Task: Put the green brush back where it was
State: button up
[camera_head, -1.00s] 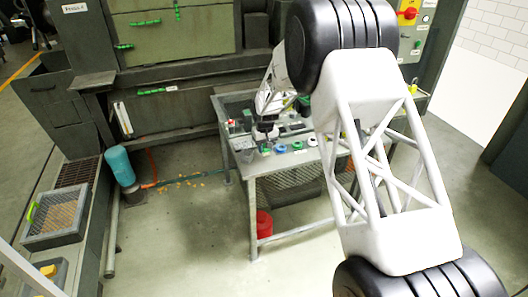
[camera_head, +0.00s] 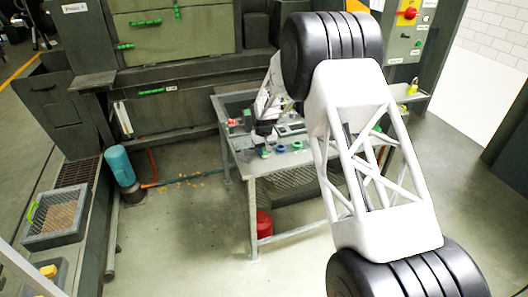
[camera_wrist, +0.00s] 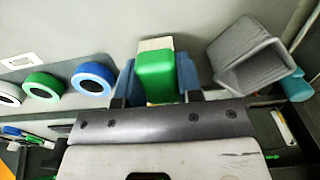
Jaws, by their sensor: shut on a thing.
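The green brush (camera_wrist: 155,76) shows in the wrist view as a green block with a pale cream end. My gripper (camera_wrist: 156,82) has blue fingers on both sides of the block and is shut on it. Whether the brush touches the surface below cannot be told. In the head view my gripper (camera_head: 264,128) is over the left part of the metal table (camera_head: 262,169).
A grey open bin (camera_wrist: 245,58) stands right of the brush in the wrist view. A blue ring (camera_wrist: 93,79) and a green ring (camera_wrist: 43,86) lie to the left. A teal object (camera_wrist: 293,86) is beyond the bin. A red container (camera_head: 264,223) is under the table.

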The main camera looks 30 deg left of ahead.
jog(key=shift+f, duration=0.3)
jog(key=shift+f, duration=0.1)
jog(key=o, duration=1)
jog(key=shift+o, duration=0.2)
notch_tip(320, 180, up, 12)
dwell(0.8)
